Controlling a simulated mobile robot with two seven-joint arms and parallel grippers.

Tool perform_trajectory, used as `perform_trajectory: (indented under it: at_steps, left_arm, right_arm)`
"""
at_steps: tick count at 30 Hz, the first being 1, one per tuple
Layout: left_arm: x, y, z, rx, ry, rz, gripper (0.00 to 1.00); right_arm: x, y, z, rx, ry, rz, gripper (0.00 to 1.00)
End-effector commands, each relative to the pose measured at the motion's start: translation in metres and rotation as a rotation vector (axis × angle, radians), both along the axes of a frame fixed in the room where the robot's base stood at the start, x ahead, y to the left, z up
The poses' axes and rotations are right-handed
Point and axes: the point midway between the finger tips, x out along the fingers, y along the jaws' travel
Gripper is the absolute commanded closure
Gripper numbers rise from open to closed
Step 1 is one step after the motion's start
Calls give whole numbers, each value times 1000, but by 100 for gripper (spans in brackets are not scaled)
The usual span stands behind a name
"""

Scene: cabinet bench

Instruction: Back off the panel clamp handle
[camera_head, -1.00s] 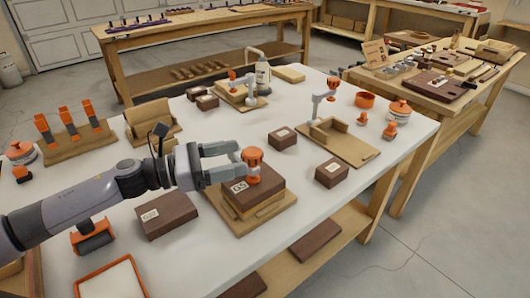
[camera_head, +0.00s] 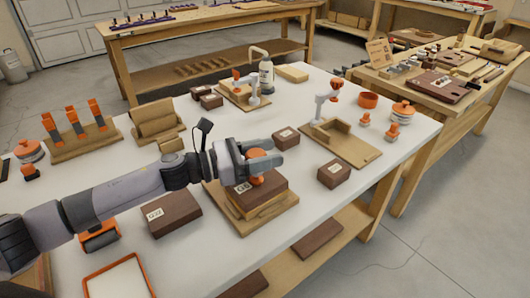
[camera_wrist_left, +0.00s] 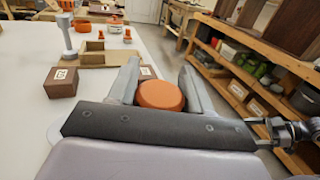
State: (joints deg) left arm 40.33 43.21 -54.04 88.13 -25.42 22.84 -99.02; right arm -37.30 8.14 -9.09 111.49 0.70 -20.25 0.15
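The panel clamp handle is an orange round knob (camera_head: 257,154) above a dark brown labelled panel (camera_head: 262,189), which lies on a wooden block and base board (camera_head: 238,222). My left gripper (camera_head: 276,151) reaches over the panel from the left with its fingers on either side of the knob. In the left wrist view, the orange knob (camera_wrist_left: 161,96) sits between the two spread fingers, close to both; I cannot tell whether they touch it. The lower part of the clamp is hidden by the gripper and panel. My right gripper is not in view.
A loose dark brown block (camera_head: 171,213) lies left of the fixture, another (camera_head: 333,173) to its right. An orange-rimmed tray (camera_head: 88,289) is at the front left. Bare white tabletop lies between.

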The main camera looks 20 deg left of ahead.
Motion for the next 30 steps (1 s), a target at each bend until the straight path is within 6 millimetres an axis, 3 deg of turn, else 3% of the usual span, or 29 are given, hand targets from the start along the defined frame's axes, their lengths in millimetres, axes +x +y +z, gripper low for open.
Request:
perform_trajectory:
  at_steps: [14,30]
  left_arm:
    - [0,0,1,-2,3,68,81]
    - [5,6,3,-5,5,516,81]
  right_arm:
    - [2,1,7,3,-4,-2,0]
    - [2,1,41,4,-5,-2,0]
